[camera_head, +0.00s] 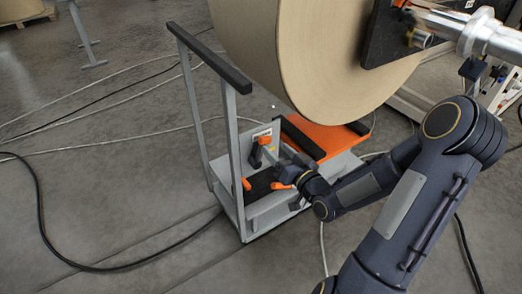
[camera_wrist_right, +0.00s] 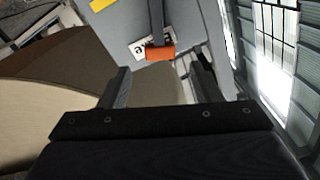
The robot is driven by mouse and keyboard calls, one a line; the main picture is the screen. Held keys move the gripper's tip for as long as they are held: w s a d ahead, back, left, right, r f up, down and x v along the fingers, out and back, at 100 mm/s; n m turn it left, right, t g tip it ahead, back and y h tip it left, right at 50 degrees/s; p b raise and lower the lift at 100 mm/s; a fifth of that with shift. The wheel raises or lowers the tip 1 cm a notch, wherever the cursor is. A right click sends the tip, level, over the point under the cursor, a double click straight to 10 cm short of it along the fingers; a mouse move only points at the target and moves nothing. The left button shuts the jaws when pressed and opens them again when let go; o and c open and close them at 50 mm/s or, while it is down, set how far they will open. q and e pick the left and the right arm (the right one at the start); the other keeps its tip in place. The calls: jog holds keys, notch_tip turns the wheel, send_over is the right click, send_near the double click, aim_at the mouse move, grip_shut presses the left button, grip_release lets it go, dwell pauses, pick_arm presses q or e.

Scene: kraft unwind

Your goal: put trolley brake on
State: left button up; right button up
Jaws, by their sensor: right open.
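The trolley (camera_head: 229,142) has a grey frame with a black push bar on top and a low grey deck. A brake lever with an orange grip (camera_head: 265,140) stands on it beside a small white label. In the right wrist view the orange grip (camera_wrist_right: 160,53) hangs on a dark shaft in front of the label, ahead of the gap between my fingers. My right gripper (camera_head: 283,170) is just right of and below the lever in the head view. In the wrist view the gripper (camera_wrist_right: 163,84) is open and empty, apart from the grip. My left gripper is out of view.
A large kraft paper roll (camera_head: 295,55) hangs over the trolley's right side, close above an orange plate (camera_head: 328,138). Other orange parts (camera_head: 247,184) sit low on the trolley. Cables (camera_head: 40,215) lie across the floor. Floor left of the trolley is otherwise open.

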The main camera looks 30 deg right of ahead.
aim_at(268, 140)
jog(key=w, duration=0.6)
jog(key=shift+w+a+b, duration=0.25)
jog(key=shift+a+b, duration=0.05)
grip_shut()
